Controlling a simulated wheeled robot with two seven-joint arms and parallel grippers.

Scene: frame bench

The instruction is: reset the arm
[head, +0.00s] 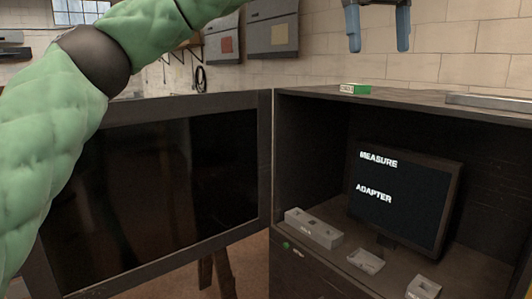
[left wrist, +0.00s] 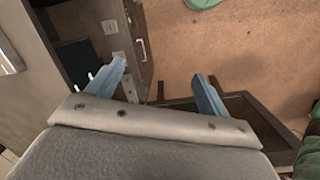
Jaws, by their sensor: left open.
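My left arm, in a green padded sleeve, reaches across the top left of the head view. My left gripper (head: 378,46) hangs at the top of that view with its blue fingers pointing down. It is above the open cabinet (head: 350,103) and in front of the brick wall. In the left wrist view the two blue fingers (left wrist: 158,69) are spread apart with nothing between them. The cabinet front and the floor show beyond them. My right gripper is in neither view.
The cabinet's dark door (head: 262,160) stands open to the left. Inside are a screen (head: 405,200) reading "MEASURE" and "ADAPTER", and small grey blocks (head: 313,230). A green-and-white box (head: 355,89) and a flat grey piece (head: 490,101) lie on top.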

